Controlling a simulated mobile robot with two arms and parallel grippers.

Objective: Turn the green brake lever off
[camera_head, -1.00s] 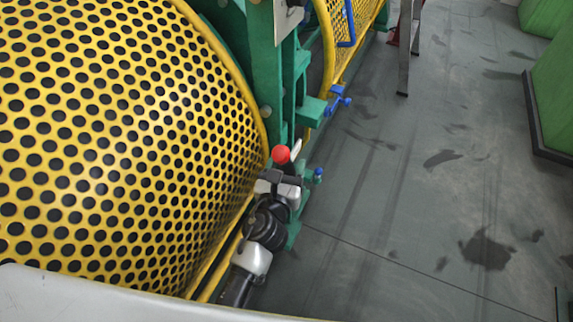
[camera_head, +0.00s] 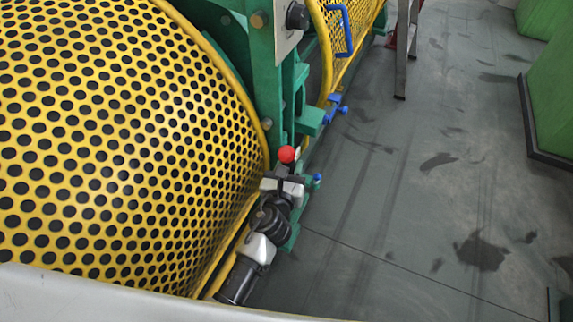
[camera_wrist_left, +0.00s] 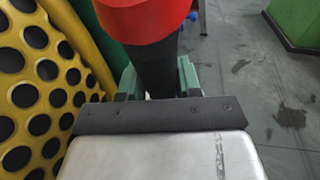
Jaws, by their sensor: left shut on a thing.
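The brake lever has a red ball knob (camera_head: 287,155) on a dark shaft and stands beside the green machine frame (camera_head: 264,75). In the left wrist view the red knob (camera_wrist_left: 145,18) fills the top centre, with the dark shaft (camera_wrist_left: 152,70) below it. My left gripper (camera_head: 286,174) is shut on the lever just under the knob. The lever's lower end and pivot are hidden behind my gripper and arm. My right gripper is not in view.
A yellow perforated guard (camera_head: 110,140) curves close along the left of my arm. A blue clamp (camera_head: 335,107) and a blue handle (camera_head: 346,30) are farther up the machine. The grey floor (camera_head: 410,200) to the right is clear. Green blocks (camera_head: 555,100) stand at the far right.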

